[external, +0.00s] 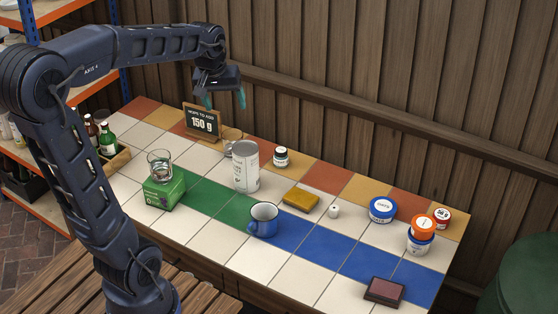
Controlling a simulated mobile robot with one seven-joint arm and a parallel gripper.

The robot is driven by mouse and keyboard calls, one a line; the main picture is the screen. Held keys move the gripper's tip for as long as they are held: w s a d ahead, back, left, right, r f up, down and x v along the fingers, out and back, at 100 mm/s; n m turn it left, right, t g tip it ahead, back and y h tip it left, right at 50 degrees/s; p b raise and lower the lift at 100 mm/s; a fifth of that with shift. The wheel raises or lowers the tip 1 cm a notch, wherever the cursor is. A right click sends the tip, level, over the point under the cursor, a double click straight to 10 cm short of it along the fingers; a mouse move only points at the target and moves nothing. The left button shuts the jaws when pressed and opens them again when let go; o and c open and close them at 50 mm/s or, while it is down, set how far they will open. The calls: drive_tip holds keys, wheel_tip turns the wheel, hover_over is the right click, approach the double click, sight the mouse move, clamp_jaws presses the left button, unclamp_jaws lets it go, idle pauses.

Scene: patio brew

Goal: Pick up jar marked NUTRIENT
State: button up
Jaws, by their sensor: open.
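Several small jars stand on the tiled counter, and I cannot read NUTRIENT on any of them. A blue jar with a white-topped lid (382,209) stands right of centre. An orange-lidded jar (424,226) sits on top of a blue-and-white jar (420,243) at the right. A red-and-white jar (441,217) stands behind them at the right end. My gripper (226,100) is open and empty, pointing down above the back left of the counter, apart from all the jars.
A tumbler (160,165) sits on a green box (163,190). A blue mug (264,219) and yellow sponge-like block (300,199) stand mid-counter. The front right tiles are mostly clear.

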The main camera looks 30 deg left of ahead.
drive_tip(key=w+a+f+n+g, duration=0.1)
drive_tip(key=w+f+n, duration=0.25)
drive_tip(key=w, duration=0.85)
drive_tip(key=n+g, duration=0.2)
drive_tip(key=n, duration=0.5)
hover_over(281, 149)
drive_tip(key=f, duration=2.8)
drive_tip(key=shift+s+d+f, duration=0.1)
drive_tip(key=shift+d+f, duration=0.15)
drive_tip(key=shift+w+f, duration=0.25)
drive_tip(key=shift+f, duration=0.65)
drive_tip(key=f, duration=1)
drive_tip(key=shift+s+a, duration=0.15)
drive_tip(key=shift+s, duration=0.1)
drive_tip(key=shift+c, duration=0.4)
drive_tip(key=c, duration=1.1)
